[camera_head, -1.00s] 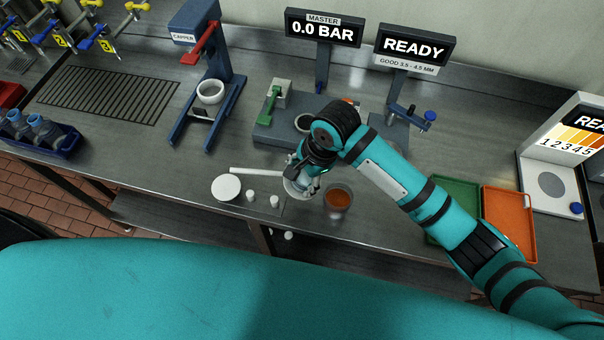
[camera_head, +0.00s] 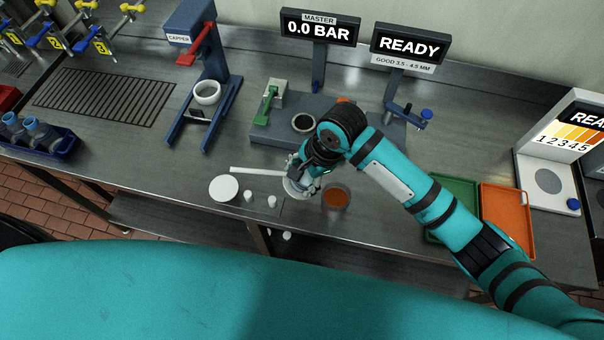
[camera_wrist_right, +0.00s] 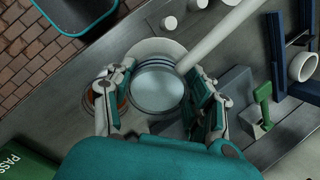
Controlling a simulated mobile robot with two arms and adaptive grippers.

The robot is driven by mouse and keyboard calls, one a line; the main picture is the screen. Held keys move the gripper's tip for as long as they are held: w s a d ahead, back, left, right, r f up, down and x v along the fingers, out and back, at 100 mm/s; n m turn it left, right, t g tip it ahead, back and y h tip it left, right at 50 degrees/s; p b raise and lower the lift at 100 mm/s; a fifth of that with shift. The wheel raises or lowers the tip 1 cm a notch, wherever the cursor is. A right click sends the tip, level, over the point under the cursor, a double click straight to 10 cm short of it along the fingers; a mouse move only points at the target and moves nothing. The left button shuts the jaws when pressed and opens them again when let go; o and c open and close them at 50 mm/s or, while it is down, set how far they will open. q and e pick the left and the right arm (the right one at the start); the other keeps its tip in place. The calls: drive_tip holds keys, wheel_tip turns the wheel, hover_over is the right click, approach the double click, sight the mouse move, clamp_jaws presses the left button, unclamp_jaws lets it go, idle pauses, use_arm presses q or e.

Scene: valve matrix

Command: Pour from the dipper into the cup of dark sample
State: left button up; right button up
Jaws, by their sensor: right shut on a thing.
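My right gripper (camera_head: 308,180) is shut on the dipper (camera_head: 294,190), a pale round bowl with a long white handle pointing left. In the right wrist view the fingers lie on both sides of the dipper bowl (camera_wrist_right: 157,88), which looks level. Its inside is pale grey; I cannot tell how much liquid it holds. A clear cup (camera_head: 337,197) of dark orange-red sample stands on the bench just right of the dipper. In the right wrist view that cup (camera_wrist_right: 98,98) is partly hidden behind the left finger. My left gripper is in neither view.
A white disc (camera_head: 223,188) and two small white pegs (camera_head: 248,196) lie left of the dipper near the front edge. Behind stands a grey-blue fixture (camera_head: 268,132). Green (camera_head: 455,197) and orange (camera_head: 508,215) trays are at right, beyond my arm.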

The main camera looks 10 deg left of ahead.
drive_tip(key=shift+d+r+y, duration=0.2)
drive_tip(key=shift+d+y, duration=0.45)
drive_tip(key=shift+d, duration=0.05)
drive_tip(key=shift+d+r+y, duration=0.25)
drive_tip(key=shift+d+y, duration=0.35)
drive_tip(key=shift+d, duration=0.05)
drive_tip(key=shift+d+r+y, duration=0.2)
drive_tip(key=shift+d+y, duration=0.45)
drive_tip(key=shift+d, duration=0.05)
idle(5.2)
